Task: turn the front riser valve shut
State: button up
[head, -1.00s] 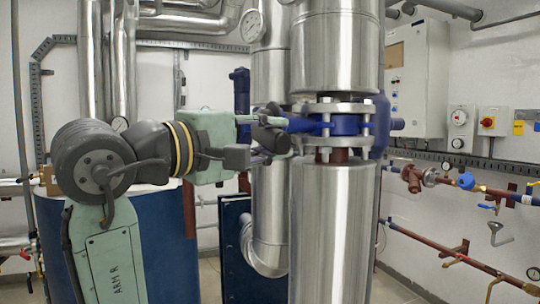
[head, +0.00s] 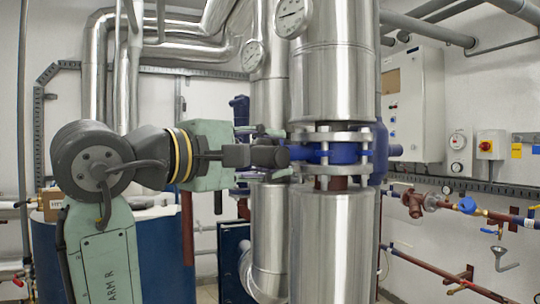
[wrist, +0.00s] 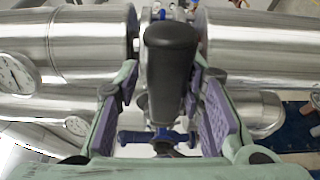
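The front riser valve (head: 342,153) is a blue body clamped between metal flanges on the shiny front riser. Its blue lever (head: 304,153) points left and about level, ending in a black grip (head: 265,157). My gripper (head: 281,151) is at this lever, one finger above it and one below. My gripper is open around the grip. Part of the lever is hidden behind the grip in the wrist view.
A second clad pipe (head: 268,215) stands close behind the front riser. Round gauges (head: 290,17) sit on the pipes above my gripper. A blue tank (head: 158,250) is behind my arm. A grey cabinet (head: 428,105) and red-brown pipework (head: 418,203) are at right.

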jog(key=shift+o, duration=1)
jog(key=shift+f, duration=0.1)
jog(key=v, duration=1.2)
